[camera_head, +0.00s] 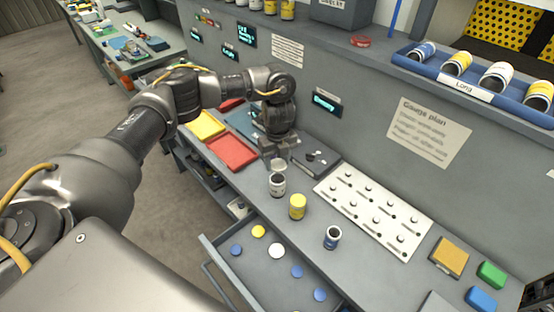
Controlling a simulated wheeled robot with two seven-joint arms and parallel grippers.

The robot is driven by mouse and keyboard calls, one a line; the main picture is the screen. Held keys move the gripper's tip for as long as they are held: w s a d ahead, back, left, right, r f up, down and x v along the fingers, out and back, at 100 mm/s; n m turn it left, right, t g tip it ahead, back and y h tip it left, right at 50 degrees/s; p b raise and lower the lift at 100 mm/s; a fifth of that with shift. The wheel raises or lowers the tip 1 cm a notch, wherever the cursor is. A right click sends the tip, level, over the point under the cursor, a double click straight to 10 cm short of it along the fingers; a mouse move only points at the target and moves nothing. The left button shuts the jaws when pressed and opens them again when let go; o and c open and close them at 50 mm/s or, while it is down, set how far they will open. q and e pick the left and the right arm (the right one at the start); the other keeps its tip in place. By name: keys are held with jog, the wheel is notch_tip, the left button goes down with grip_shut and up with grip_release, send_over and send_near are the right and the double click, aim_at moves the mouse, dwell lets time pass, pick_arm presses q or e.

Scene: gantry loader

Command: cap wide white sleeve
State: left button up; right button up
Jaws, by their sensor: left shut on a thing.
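The wide white sleeve (277,188) stands upright on the bench, with a dark band or label around it. My left gripper (278,164) points down just above it. It is shut on a small pale disc that looks like a white cap (279,166), partly hidden by the fingers. Whether the cap touches the sleeve's rim I cannot tell. A yellow sleeve (298,208) and a narrower white sleeve with a dark blue band (332,238) stand to the right. An open drawer (215,252) holds another white cap (277,251), a yellow cap (258,231) and several blue caps (297,272). My right gripper is out of view.
A pale board with pegs (374,207) lies behind the sleeves, with a dark grey device (316,160) near the gripper. Red (232,152) and yellow (206,125) trays lie at left. Coloured blocks (450,257) sit at right. A blue tray of sleeves (466,86) is on the upper shelf.

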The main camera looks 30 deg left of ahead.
pick_arm(q)
notch_tip(320, 180, down, 6)
jog(key=b, duration=0.5)
jog(key=shift+s+f, duration=0.1)
dwell(0.6)
jog(key=o, duration=1)
notch_tip(320, 180, up, 11)
jog(key=shift+b, duration=0.6)
